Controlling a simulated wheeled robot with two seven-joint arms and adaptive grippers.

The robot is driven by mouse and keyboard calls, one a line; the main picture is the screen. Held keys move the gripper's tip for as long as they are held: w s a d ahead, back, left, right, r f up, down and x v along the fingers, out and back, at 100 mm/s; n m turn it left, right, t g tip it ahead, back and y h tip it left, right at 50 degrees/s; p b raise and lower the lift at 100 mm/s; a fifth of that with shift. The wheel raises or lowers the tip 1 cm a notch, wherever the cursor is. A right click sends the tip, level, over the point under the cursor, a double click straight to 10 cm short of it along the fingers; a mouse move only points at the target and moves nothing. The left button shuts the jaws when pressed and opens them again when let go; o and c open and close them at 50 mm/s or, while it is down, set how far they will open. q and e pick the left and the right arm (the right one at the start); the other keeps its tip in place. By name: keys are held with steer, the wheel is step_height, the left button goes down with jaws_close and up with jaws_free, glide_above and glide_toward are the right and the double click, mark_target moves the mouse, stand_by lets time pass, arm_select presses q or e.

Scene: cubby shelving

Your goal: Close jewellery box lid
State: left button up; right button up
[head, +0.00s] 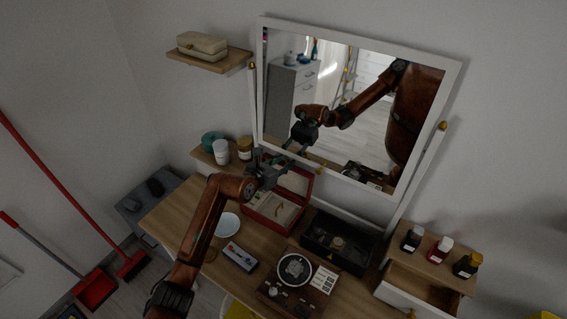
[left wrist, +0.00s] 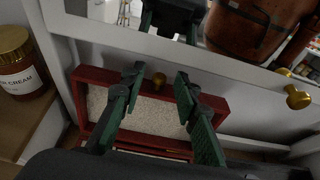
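The red jewellery box (head: 262,218) stands open on the wooden dressing table, below the mirror. Its light-lined lid (head: 294,182) stands raised at the back; in the left wrist view the red-framed lid (left wrist: 150,116) fills the middle. My left gripper (head: 276,165) is over the box, close to the lid's upper left part. In the left wrist view its two green-padded fingers (left wrist: 159,76) are apart with nothing between them, in front of the lid. I cannot tell if they touch it. Part of the lid and box is hidden by my gripper. My right gripper is not in view.
The white-framed mirror (head: 453,72) rises close behind the lid. A cream jar (left wrist: 22,70) stands on the side shelf at left. A black box (head: 352,255), a turntable (head: 294,270) and a white plate (head: 229,225) occupy the table nearby.

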arm_select(q)
steer(key=shift+c, duration=0.6)
jaws_close()
steer(key=shift+a, duration=0.1)
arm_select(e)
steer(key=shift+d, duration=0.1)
arm_select(q)
steer(key=shift+s+a+f+t+h+b, duration=0.2)
steer(key=shift+s+a+t+h+b, duration=0.2)
steer(key=shift+s+a+t+b, duration=0.25)
steer(key=s+a+f+t+h+b, duration=0.2)
steer(key=s+a+t+b, duration=0.1)
steer(key=s+a+b, duration=0.1)
steer(key=shift+s+a+h+b, duration=0.25)
steer(key=shift+s+b, duration=0.35)
steer(key=shift+s, duration=0.65)
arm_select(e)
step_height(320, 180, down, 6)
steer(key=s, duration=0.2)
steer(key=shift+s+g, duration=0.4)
arm_select(q)
steer(key=shift+d+f, duration=0.1)
steer(key=shift+d, duration=0.05)
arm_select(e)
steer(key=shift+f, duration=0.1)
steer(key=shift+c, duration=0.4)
